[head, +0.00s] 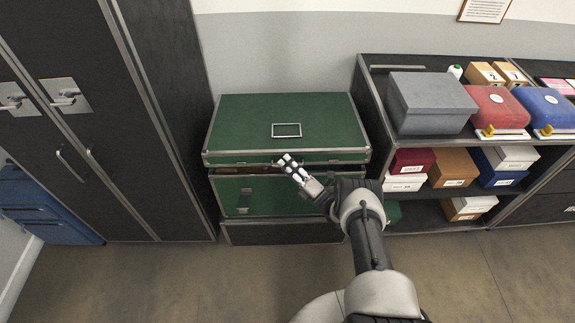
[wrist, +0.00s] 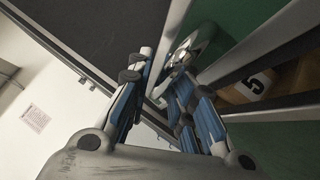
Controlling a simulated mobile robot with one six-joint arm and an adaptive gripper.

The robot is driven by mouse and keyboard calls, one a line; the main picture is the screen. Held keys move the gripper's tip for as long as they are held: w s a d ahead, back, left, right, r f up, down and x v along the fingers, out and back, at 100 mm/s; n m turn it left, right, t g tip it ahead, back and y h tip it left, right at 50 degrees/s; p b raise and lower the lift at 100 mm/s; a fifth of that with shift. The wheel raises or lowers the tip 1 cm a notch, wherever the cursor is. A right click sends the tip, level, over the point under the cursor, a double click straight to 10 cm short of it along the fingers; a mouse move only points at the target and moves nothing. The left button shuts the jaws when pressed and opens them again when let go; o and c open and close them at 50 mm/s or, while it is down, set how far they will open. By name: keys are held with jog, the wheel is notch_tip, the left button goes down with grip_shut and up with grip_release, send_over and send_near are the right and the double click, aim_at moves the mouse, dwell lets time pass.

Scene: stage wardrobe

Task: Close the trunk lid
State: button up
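The green trunk (head: 262,197) with metal trim stands against the wall between the wardrobe and the shelves. Its lid (head: 240,125) lies nearly level, with a framed label on top. A dark line shows under the lid's front edge, so a narrow gap seems to remain there. My gripper (head: 290,166) is at the middle of the lid's front edge, coming from the front right. In the wrist view my gripper (wrist: 162,72) shows its fingers a little apart, with silver trim and green panel beyond them. I see nothing clearly held. The gripper and arm hide the trunk's front right.
A dark wardrobe (head: 100,110) stands close on the left. Shelves on the right hold a grey box (head: 430,100), a red case (head: 494,108), a blue case (head: 546,108) and several smaller boxes. The trunk rests on a dark base (head: 280,233). The floor (head: 200,285) in front is clear.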

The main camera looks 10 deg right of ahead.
jog(key=v, duration=1.2)
